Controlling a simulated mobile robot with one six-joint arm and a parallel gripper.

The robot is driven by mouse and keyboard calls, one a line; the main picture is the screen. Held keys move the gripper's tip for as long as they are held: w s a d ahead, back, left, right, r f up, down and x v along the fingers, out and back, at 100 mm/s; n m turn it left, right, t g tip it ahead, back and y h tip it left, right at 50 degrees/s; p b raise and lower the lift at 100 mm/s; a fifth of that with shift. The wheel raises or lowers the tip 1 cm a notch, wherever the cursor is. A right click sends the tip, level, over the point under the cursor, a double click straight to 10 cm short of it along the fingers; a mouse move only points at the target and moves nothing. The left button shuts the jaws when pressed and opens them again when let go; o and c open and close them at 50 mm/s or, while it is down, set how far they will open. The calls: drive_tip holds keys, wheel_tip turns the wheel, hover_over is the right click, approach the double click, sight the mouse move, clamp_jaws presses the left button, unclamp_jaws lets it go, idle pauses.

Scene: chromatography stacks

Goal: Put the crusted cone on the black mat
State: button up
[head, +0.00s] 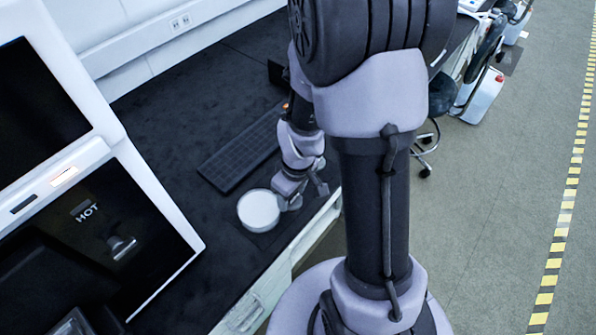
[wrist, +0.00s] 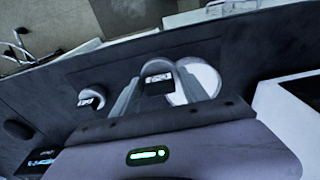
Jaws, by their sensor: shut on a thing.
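My gripper (head: 304,194) is low over the dark bench near its front edge, just right of a white round dish. In the wrist view its two fingers (wrist: 160,95) are closed around a small pale thing with a dark label (wrist: 158,79), which I take to be the crusted cone; its shape and crust are not clear. The head view hides most of it. The white round dish (head: 259,210) also shows in the wrist view (wrist: 208,76), partly behind the right finger. A dark square patch, probably the black mat (head: 266,239), lies under and in front of the dish.
A black keyboard (head: 240,150) lies behind the dish. A white instrument marked HOT (head: 170,205) stands to the left. Another small labelled pale piece (wrist: 92,99) sits left of my fingers in the wrist view. The bench's front edge (head: 312,222) is close.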

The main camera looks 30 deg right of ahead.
drive_tip(key=w+d, duration=0.2)
drive_tip(key=w+d+f+b, duration=0.1)
drive_tip(key=w+d, duration=0.3)
drive_tip(key=shift+w+f, duration=0.25)
drive_tip(key=shift+w, duration=0.05)
drive_tip(key=shift+f+b, duration=1.3)
drive_tip(key=shift+f, duration=0.5)
drive_tip(key=o, duration=1.6)
drive_tip(key=shift+r, duration=0.1)
drive_tip(key=shift+r, duration=0.1)
